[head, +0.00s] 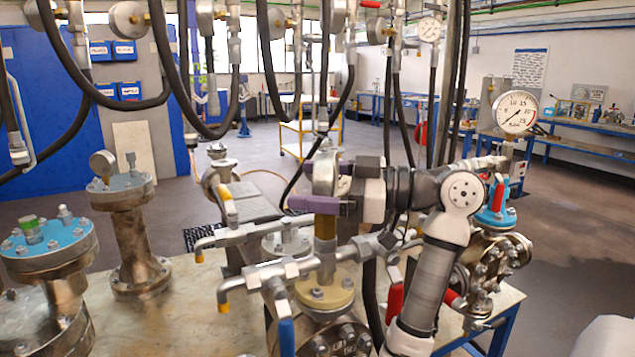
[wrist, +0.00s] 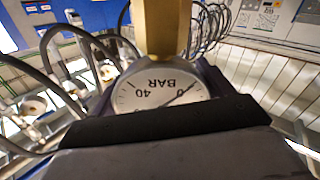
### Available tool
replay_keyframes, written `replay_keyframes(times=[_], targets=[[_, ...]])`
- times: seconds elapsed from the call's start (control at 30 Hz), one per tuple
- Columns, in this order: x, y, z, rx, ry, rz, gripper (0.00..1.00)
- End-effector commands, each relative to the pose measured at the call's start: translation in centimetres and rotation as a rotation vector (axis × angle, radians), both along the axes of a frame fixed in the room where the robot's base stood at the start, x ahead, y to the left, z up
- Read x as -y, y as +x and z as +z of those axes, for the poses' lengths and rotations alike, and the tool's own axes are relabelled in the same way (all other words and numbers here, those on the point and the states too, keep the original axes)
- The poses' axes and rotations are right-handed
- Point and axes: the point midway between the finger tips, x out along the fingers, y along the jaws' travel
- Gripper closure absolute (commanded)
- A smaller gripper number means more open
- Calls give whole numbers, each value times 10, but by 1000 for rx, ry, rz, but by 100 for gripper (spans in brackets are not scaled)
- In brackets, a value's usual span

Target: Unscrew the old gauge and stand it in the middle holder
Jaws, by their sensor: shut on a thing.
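My gripper (head: 322,186) is shut on a round gauge (head: 325,165), with its purple-edged fingers around the gauge's body. The gauge is upright, and its brass stem (head: 325,226) points down in line with a grey fitting (head: 326,262) on the vessel with the cream flange (head: 338,290). I cannot tell whether the threads are engaged. In the wrist view the white dial (wrist: 160,90), marked BAR, appears upside down between the dark fingers of my gripper (wrist: 160,105), with the brass stem (wrist: 160,25) above it. I cannot make out the middle holder.
Valve pipes (head: 245,235) with yellow-tipped ends flank the fitting. A vessel with a blue flange (head: 45,250) and one with a small gauge (head: 103,163) stand left. A large gauge (head: 516,113) stands right. Black hoses (head: 165,75) hang overhead. Some bench top (head: 185,320) is bare.

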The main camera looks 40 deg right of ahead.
Motion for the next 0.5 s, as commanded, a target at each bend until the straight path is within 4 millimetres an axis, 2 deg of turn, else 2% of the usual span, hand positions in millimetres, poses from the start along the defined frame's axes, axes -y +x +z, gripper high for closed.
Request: replay_keyframes(times=[0.13, 0.33, 0.37, 0.5], targets=[[-2, -1, 1, 0, 1, 161, 50], [-2, -2, 0, -1, -3, 182, 50], [-2, -2, 0, -1, -3, 182, 18], [-3, -2, 0, -2, -2, 180, 0]])
